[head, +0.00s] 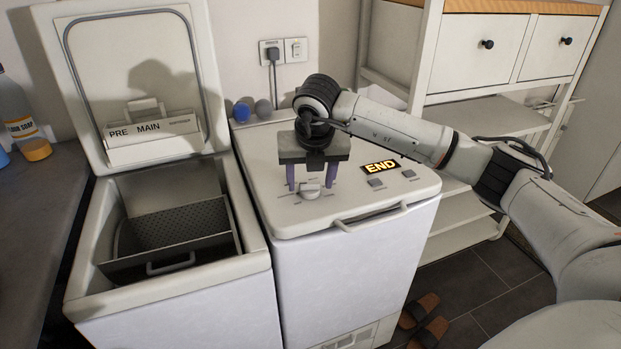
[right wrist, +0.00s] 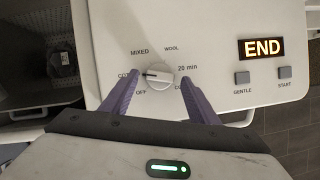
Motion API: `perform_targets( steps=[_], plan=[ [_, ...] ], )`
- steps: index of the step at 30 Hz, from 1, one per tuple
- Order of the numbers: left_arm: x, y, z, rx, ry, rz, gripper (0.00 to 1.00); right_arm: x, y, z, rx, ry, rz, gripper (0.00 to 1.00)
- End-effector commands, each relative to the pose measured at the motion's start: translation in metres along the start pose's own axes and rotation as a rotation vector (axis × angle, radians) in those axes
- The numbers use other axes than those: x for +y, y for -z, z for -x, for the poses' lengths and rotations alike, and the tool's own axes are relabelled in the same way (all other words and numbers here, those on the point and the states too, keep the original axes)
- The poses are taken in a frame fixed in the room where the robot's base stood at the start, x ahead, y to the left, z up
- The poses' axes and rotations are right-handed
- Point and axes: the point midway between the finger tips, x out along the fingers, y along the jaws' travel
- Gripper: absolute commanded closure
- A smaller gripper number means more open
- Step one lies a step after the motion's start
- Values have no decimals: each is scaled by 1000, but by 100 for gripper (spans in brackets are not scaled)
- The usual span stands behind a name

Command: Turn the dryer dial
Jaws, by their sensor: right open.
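The dryer (head: 340,262) is the closed white toploader on the right in the head view. Its white dial (head: 310,190) sits on the top panel. In the right wrist view the dial (right wrist: 159,76) is ringed by labels such as MIXED, WOOL, 20 min and OFF, and its dark mark points left toward a partly hidden label. My right gripper (head: 311,187) is open, its purple fingers on either side of the dial. In the right wrist view the fingers (right wrist: 158,90) stand apart from the dial, with gaps on both sides. The left gripper is not in view.
The dryer display (head: 380,167) reads END, with GENTLE (right wrist: 242,78) and START (right wrist: 285,72) buttons below. The washer (head: 170,305) stands open at left. Two balls, one blue (head: 242,111), sit at the dryer's back. A shelf unit (head: 470,125) stands at right.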

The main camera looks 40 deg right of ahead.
Motion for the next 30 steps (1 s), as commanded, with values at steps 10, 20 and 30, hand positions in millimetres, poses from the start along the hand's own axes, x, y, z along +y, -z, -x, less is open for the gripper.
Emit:
perform_targets(
  steps=[10, 20, 30],
  plan=[
    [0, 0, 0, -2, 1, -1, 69, 0, 0, 0, 0, 0, 1, 79],
    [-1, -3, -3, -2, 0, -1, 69, -1, 0, 0, 0, -11, 28, 86],
    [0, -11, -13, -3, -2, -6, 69, -5, 0, -2, -1, -90, 218, 86]
  ],
)
